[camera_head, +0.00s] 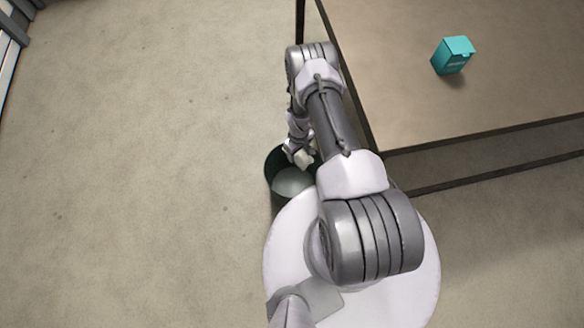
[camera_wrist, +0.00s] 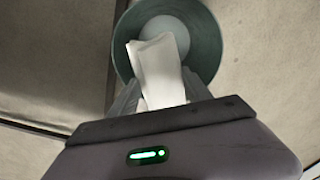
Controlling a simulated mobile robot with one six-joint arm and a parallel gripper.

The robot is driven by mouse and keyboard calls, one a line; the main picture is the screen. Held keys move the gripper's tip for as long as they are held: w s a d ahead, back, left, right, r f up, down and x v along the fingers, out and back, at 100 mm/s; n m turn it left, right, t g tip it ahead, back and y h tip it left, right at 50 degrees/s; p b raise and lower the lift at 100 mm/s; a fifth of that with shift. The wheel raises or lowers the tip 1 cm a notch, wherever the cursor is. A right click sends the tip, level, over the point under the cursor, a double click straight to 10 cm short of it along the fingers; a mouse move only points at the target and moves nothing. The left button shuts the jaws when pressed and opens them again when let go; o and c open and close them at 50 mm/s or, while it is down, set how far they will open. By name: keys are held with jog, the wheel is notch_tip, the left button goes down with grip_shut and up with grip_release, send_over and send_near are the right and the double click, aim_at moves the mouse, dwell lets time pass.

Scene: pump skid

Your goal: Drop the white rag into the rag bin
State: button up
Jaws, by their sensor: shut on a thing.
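The white rag (camera_wrist: 158,72) is held between the fingers of my gripper (camera_wrist: 162,92) in the wrist view. The rag (camera_head: 303,159) also shows small in the head view, at the end of my arm. My gripper (camera_head: 296,147) is shut on it and points down. The dark green round rag bin (camera_head: 270,165) stands on the floor below, with a pale bottom inside. In the wrist view the rag overlaps the opening of the bin (camera_wrist: 208,50). The right part of the bin is hidden by my arm in the head view.
A brown table (camera_head: 400,95) stands at the right, close to my arm and the bin. A teal box (camera_head: 452,56) with a lid sits on it. The floor (camera_head: 140,170) to the left is clear. A grey structure (camera_head: 14,28) is at the top left corner.

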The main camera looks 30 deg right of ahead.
notch_tip(320, 180, down, 6)
jog(key=b, duration=0.4)
jog(key=shift+f, duration=0.15)
jog(key=o, duration=1.4)
notch_tip(320, 180, up, 18)
jog(key=p, duration=0.7)
jog(key=shift+f+p, duration=0.15)
jog(key=shift+p, duration=0.15)
